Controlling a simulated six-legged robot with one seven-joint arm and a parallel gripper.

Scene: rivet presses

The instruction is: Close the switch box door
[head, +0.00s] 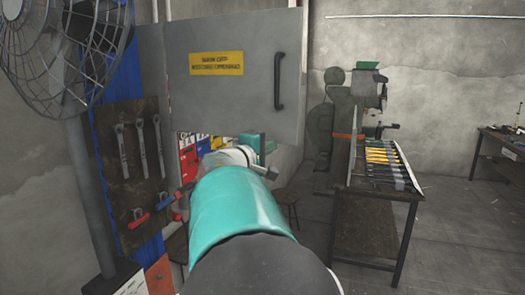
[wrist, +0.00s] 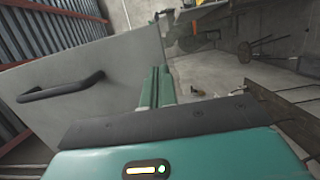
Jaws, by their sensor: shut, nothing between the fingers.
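The switch box door (head: 225,95) is a grey panel with a yellow label (head: 216,63) and a black bar handle (head: 279,82). It stands swung open in the head view, and the box behind it is mostly hidden. In the wrist view the door (wrist: 115,60) fills the left side, with its handle (wrist: 62,87) at far left. My gripper (wrist: 157,75) is shut and empty, close beside the door's edge; I cannot tell whether it touches. In the head view my gripper (head: 262,145) is by the door's lower edge, partly hidden.
A fan (head: 75,45) on a pole and a tool board (head: 128,165) stand at left. A workbench (head: 375,205) with rows of tools and a press (head: 350,105) stand at right. Stools are below the door.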

